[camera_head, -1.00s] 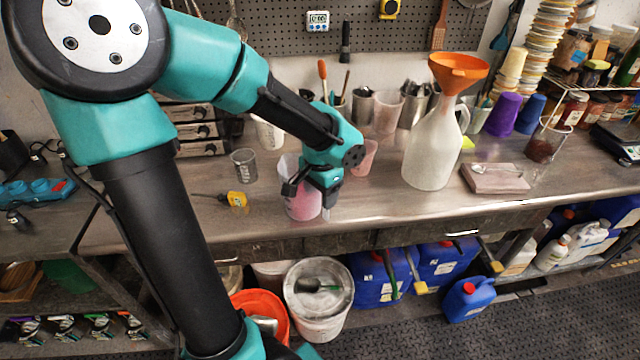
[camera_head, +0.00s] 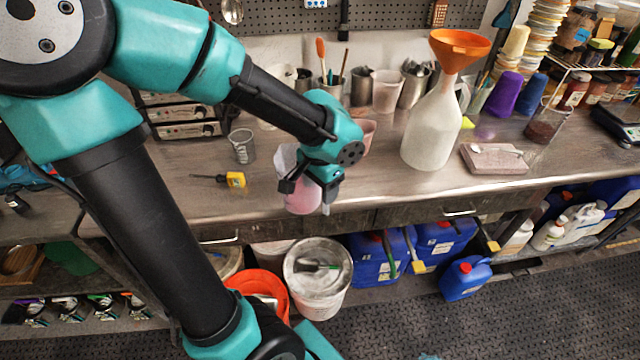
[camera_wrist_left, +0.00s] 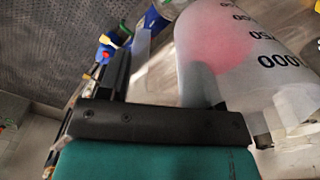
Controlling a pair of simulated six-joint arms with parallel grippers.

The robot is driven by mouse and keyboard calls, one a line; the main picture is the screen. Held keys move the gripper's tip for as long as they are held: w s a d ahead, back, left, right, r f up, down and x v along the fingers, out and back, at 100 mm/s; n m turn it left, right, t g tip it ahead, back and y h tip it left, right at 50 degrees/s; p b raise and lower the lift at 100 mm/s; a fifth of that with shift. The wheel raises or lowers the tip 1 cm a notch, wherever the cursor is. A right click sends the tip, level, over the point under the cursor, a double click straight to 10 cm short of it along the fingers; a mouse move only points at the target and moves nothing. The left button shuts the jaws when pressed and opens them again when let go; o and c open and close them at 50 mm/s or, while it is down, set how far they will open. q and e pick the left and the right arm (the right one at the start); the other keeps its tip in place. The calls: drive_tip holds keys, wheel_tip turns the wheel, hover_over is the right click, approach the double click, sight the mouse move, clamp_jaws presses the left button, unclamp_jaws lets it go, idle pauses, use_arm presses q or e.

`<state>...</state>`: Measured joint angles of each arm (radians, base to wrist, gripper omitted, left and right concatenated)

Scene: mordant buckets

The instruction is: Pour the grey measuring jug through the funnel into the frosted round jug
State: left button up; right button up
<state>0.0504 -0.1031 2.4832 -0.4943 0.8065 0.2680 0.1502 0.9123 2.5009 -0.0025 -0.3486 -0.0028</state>
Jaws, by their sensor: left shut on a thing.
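The measuring jug (camera_head: 301,201) is translucent with pink contents, near the bench's front edge in the head view. My left gripper (camera_head: 311,189) is shut on it and partly covers it. In the left wrist view the jug (camera_wrist_left: 245,60) fills the upper right, with black scale marks such as 1000 and pink showing through its wall. The jug looks a little tilted; I cannot tell whether its base touches the bench. The frosted round jug (camera_head: 430,137) stands upright on the bench to the right. The orange funnel (camera_head: 459,50) sits in its mouth. My right gripper is not in view.
A pink-tinted cup (camera_head: 367,132) stands just behind my gripper. A pinkish block (camera_head: 494,160) lies right of the frosted jug. Bench is clear between the held and frosted jugs.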

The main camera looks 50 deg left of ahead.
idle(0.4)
use_arm(q)
drive_tip(key=w+d+r, duration=0.3)
drive_tip(key=w+d, duration=0.5)
drive_tip(key=w, duration=0.4)
drive_tip(key=w+d+r, duration=0.4)
drive_tip(key=w+d, duration=0.4)
drive_tip(key=w, duration=0.5)
drive_tip(key=shift+w, duration=0.1)
